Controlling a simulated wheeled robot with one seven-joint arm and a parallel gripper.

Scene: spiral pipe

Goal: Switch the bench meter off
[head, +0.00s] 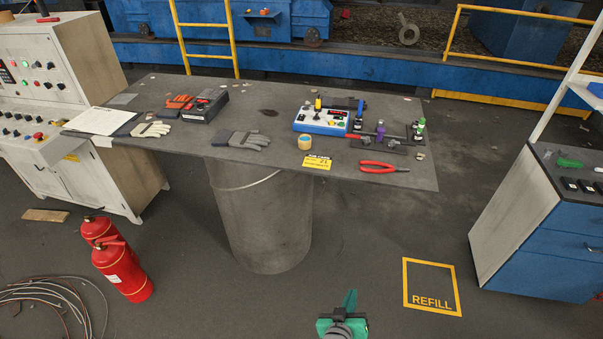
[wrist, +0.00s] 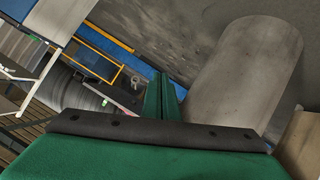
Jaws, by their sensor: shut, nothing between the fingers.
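The bench meter (head: 313,126), a small blue box with a white top panel and coloured knobs or buttons, sits on the grey table (head: 330,176), right of its middle in the head view. Its switch is too small to make out. My gripper (head: 350,296), green, is at the bottom of the head view, well in front of the table and apart from it. Its fingers (wrist: 160,94) are together and empty in the wrist view. The meter cannot be made out in the wrist view.
Pliers (head: 382,167), a yellow sign (head: 317,162), a tape roll (head: 305,142) and gloves (head: 241,140) lie around the meter. A grey drum (head: 262,225) supports the table. Red extinguishers (head: 121,267) stand at left, a blue cabinet (head: 545,240) at right.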

